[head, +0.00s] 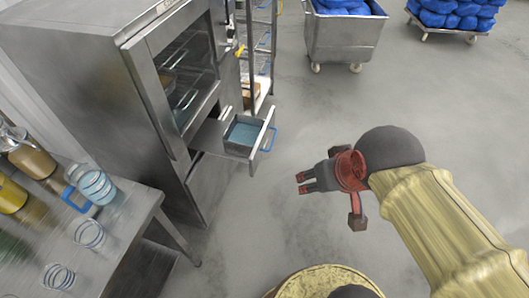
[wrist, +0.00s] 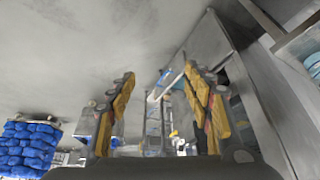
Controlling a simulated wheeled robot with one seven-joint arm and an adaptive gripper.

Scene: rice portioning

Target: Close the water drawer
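The water drawer (head: 262,142) is pulled out from the lower front of a tall steel cabinet (head: 85,75). It holds a blue-tinted pan of water (head: 243,132) and has a blue handle (head: 270,141) on its front. My gripper (head: 302,182) is to the right of and nearer than the drawer in the head view, apart from it and pointing left. In the wrist view its two fingers (wrist: 163,105) are spread with nothing held between them. A pale frame and a bluish patch show between the fingers there; I cannot tell if they are the drawer.
A steel table (head: 120,235) with jars and a blue-handled pitcher (head: 93,185) stands at the lower left. A round yellowish stool-like top (head: 300,280) is near the bottom. A wire rack (head: 258,45) and a steel cart (head: 345,38) stand behind. The floor (head: 330,115) around the gripper is clear.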

